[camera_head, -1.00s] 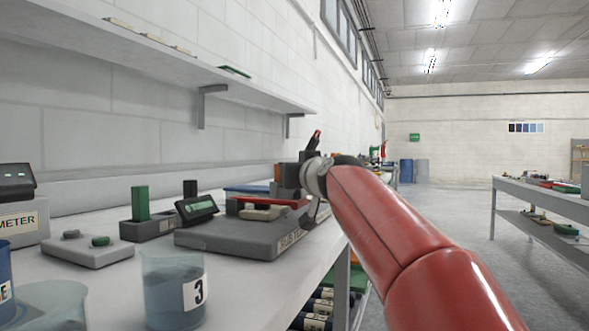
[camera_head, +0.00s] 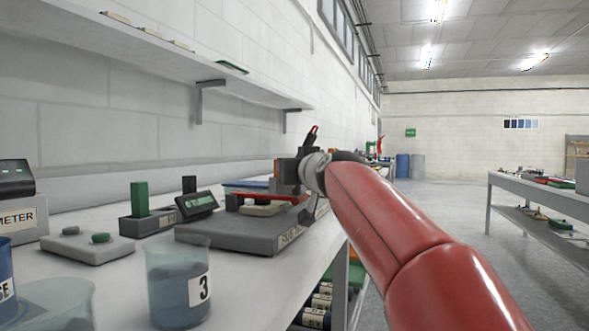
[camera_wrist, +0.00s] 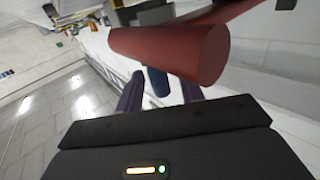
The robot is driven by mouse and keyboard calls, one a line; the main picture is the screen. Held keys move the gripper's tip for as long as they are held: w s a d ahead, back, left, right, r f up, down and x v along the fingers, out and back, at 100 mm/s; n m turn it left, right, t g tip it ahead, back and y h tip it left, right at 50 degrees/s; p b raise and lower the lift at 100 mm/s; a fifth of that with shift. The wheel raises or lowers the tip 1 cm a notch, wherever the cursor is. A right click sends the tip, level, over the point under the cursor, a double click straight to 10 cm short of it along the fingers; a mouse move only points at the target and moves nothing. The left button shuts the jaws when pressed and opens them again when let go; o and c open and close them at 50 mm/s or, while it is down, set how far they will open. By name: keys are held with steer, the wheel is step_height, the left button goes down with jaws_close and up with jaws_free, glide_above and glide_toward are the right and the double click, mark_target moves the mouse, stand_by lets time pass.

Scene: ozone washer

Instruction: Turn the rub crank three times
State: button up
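The rub tester has a flat grey base (camera_head: 228,235) on the left bench, with a red arm (camera_head: 262,197) across its top. Its crank is mostly hidden behind my gripper, and a dark piece shows at the base's right edge. My gripper (camera_head: 312,160) is at the tester's right side, at the bench edge; its fingers are hard to make out there. In the wrist view my two dark fingers (camera_wrist: 160,88) stand apart. A red cylinder (camera_wrist: 165,48), perhaps the crank handle, crosses close to their tips. I cannot tell whether they touch it.
A beaker marked 3 (camera_head: 178,285) stands at the near bench edge. A small display (camera_head: 197,205) and a green block (camera_head: 140,198) are left of the tester. A wall shelf (camera_head: 200,75) runs above. The aisle to the right is open, with another bench (camera_head: 540,192) beyond.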

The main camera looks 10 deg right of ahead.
steer(key=s+d+b, duration=0.1)
steer(key=s, duration=0.6)
steer(key=shift+s, duration=0.25)
steer(key=shift+c, duration=0.5)
